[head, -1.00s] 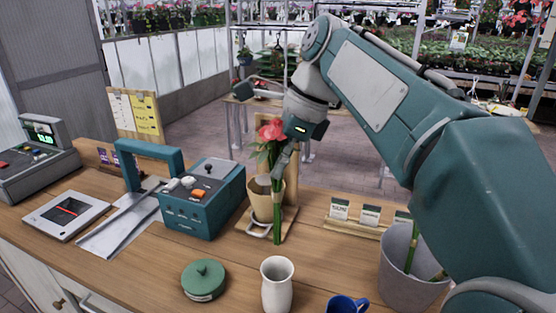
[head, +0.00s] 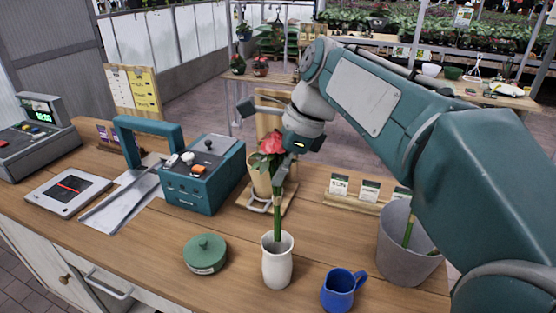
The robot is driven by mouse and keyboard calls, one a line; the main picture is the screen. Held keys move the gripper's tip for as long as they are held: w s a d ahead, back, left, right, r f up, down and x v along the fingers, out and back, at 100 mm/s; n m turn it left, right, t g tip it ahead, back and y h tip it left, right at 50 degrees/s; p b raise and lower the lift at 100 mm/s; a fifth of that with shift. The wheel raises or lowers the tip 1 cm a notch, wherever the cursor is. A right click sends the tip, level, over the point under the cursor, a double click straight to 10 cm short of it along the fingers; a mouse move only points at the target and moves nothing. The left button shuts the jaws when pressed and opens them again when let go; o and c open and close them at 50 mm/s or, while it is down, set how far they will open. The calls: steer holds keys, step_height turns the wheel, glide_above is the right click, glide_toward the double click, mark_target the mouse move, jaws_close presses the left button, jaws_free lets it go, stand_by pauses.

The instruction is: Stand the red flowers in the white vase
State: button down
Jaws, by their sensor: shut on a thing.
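The red flowers (head: 272,143) are upright, with green leaves and a long green stem (head: 278,212). My gripper (head: 284,168) is shut on the stem just below the blooms; its fingers are partly hidden by leaves. The white vase (head: 277,268) stands upright on the wooden counter near its front edge, directly below the flowers. The stem's lower end overlaps the vase's mouth in the picture. I cannot tell how far it is inside, if at all.
A green lidded tin (head: 205,254) stands left of the vase, and a blue jug (head: 341,290) right of it. A grey bucket (head: 405,250) with green stems is farther right. A teal machine (head: 203,175) and a tan pot (head: 262,181) stand behind.

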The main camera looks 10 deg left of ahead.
steer(key=shift+f, duration=4.15)
steer(key=shift+c, duration=2.4)
jaws_free()
steer(key=v, duration=1.2)
steer(key=shift+f, duration=0.1)
